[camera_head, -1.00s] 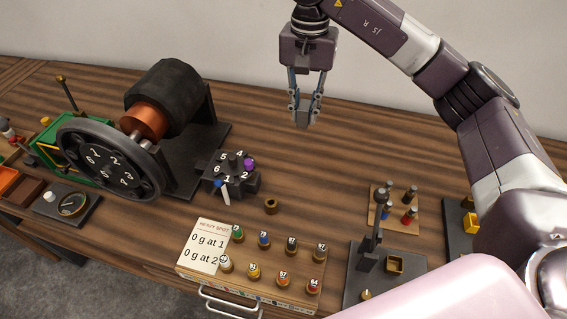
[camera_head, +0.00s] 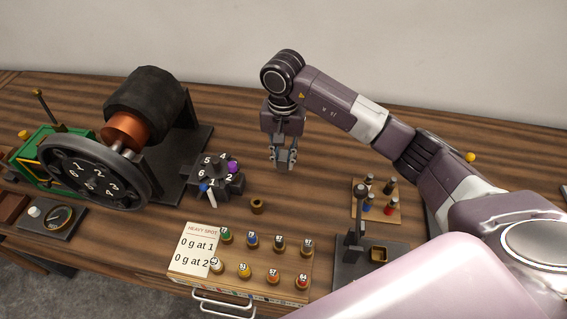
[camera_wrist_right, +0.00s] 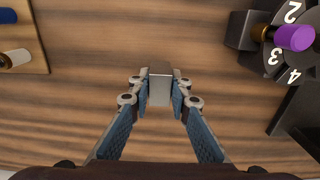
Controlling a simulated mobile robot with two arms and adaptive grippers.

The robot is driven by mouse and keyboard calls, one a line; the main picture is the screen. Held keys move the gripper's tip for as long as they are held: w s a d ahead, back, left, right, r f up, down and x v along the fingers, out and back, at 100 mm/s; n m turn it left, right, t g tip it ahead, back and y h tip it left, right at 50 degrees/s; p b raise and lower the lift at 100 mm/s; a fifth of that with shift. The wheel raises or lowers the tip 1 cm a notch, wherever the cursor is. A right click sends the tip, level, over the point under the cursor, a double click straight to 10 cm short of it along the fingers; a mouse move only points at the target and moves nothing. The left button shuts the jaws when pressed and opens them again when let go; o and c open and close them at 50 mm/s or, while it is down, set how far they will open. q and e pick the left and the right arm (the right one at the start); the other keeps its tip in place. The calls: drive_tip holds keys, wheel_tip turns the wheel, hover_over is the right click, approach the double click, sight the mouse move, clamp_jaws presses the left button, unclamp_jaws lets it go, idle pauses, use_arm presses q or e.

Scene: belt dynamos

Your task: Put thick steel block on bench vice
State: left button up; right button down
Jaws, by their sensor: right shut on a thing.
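My right gripper (camera_head: 283,156) is shut on a small grey steel block (camera_wrist_right: 160,88) and holds it above the bench. The block sits between both fingertips in the right wrist view; in the head view the fingers mostly hide it. A dark fixture (camera_head: 228,186) with a numbered dial, a purple knob and a blue-tipped lever stands left of the gripper, apart from it. It also shows at the upper right of the wrist view (camera_wrist_right: 243,30). I cannot tell for certain which fixture is the bench vice. My left gripper is out of view.
A numbered weight tray (camera_head: 240,268) stands in front. A big wheel (camera_head: 95,178) with a dark drum is at left. A peg board (camera_head: 376,200) and a dark stand (camera_head: 350,262) are at right. Wood behind the gripper is clear.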

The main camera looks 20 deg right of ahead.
sight(284, 166)
wheel_tip(284, 166, down, 3)
drive_tip(key=shift+r+p, duration=0.1)
drive_tip(key=shift+p, duration=0.2)
drive_tip(key=shift+f+b, duration=0.25)
drive_tip(key=shift+b, duration=0.05)
drive_tip(key=c, duration=1.8)
unclamp_jaws()
drive_tip(key=shift+r, duration=0.15)
